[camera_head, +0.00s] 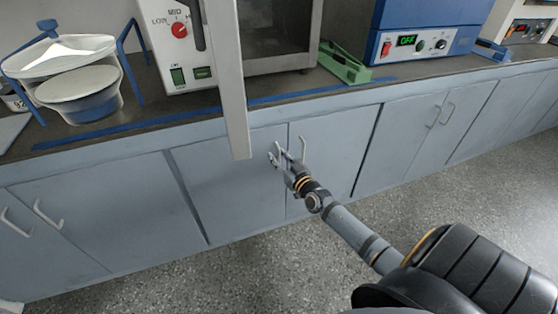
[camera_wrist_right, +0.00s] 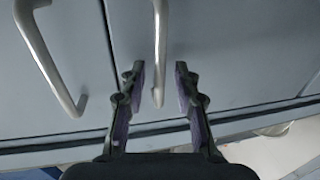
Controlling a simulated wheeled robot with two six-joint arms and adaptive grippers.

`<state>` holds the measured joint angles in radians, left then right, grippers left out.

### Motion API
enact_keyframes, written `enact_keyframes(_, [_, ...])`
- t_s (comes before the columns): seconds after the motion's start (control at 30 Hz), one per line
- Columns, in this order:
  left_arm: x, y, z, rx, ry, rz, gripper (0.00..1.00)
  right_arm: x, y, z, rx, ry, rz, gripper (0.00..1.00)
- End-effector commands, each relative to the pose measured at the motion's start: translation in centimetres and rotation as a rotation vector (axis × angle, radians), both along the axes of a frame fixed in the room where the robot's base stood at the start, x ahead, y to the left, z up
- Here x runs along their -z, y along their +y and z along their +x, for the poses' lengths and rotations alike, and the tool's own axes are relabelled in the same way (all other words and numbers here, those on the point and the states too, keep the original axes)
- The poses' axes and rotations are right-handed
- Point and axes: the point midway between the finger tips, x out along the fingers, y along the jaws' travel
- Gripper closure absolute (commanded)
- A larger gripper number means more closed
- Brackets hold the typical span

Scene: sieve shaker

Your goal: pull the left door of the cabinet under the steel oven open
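The steel oven (camera_head: 275,40) stands on the counter, with a blue-grey cabinet below it. The cabinet's left door (camera_head: 225,190) looks closed, flush with the right door (camera_head: 335,145). The left door's bar handle (camera_head: 283,152) stands beside the right door's handle (camera_head: 303,150), across the seam. My right gripper (camera_head: 275,160) is at the left door's handle. In the right wrist view, my right gripper (camera_wrist_right: 160,75) is open, its fingers on either side of the left handle (camera_wrist_right: 160,35), with gaps showing. The right handle (camera_wrist_right: 48,55) is outside the fingers. My left gripper is not in view.
A pale upright panel (camera_head: 230,80) juts down in front of the counter, left of the handles. A green rack (camera_head: 343,63) and a blue oven (camera_head: 415,35) stand to the right. The speckled floor (camera_head: 440,215) before the cabinets is clear apart from my arm.

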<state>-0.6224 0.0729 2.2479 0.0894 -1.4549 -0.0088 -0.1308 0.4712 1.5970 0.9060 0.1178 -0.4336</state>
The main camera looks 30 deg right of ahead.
Motion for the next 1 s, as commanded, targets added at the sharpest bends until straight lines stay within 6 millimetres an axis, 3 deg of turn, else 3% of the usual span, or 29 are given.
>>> enact_keyframes(0.27, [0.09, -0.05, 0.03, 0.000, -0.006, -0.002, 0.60, -0.08, 0.00, 0.22, 0.000, 0.000, 0.000, 0.69])
enact_keyframes(0.5, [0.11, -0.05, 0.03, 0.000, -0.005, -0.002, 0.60, -0.06, 0.00, 0.20, 0.000, 0.000, 0.000, 1.00])
enact_keyframes(1.0, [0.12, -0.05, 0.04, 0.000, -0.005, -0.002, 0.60, -0.03, -0.01, 0.18, 0.000, 0.000, 0.000, 1.00])
